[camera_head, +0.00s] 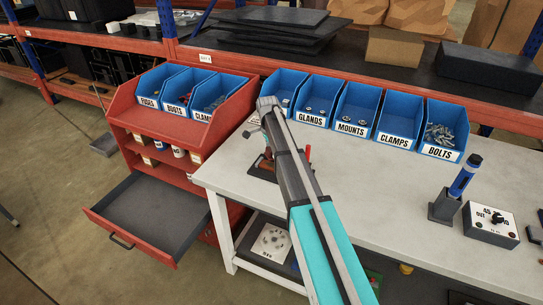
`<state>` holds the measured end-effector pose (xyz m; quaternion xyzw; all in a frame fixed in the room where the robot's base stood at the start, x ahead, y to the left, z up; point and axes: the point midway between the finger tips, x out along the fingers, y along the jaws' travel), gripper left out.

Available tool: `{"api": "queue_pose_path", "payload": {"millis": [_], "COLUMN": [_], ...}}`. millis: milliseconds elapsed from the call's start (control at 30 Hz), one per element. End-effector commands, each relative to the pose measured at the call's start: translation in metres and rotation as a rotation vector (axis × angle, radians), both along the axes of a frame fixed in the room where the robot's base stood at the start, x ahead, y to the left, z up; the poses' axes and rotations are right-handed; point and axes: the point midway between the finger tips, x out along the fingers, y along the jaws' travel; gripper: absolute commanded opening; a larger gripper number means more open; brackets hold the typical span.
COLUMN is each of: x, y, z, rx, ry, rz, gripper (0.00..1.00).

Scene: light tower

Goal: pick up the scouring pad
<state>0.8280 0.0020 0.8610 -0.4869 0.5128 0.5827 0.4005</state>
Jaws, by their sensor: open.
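I cannot make out a scouring pad in the head view. My arm reaches from the bottom middle up over the left part of the white workbench (400,215), towards the blue bins. Its far end is by the bin left of the one labelled GLANDS. I cannot make out my gripper's fingers there. A dark fixture with red handles on the bench is partly hidden behind my arm. The red cabinet (127,113) at the left has an open drawer (150,212) with a dark, bare-looking floor.
Blue bins labelled GLANDS (317,100), MOUNTS (356,107), CLAMPS (399,119) and BOLTS (441,128) line the bench's back. A blue-and-black tool in a stand (457,188) and a switch box (490,223) are at right. The bench's middle is clear.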

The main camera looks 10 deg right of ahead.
Motion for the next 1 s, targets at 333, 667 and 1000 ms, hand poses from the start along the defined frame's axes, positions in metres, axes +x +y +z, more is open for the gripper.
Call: {"api": "queue_pose_path", "payload": {"millis": [333,667,1000], "x": [0.0,0.0001,-0.0002], "y": [0.0,0.0001,0.0004], "z": [0.0004,0.0004,0.0003], "rx": [0.0,0.0,0.0], "ry": [0.0,0.0,0.0], "rz": [0.0,0.0,0.0], "gripper": [1.0,0.61,0.24]}}
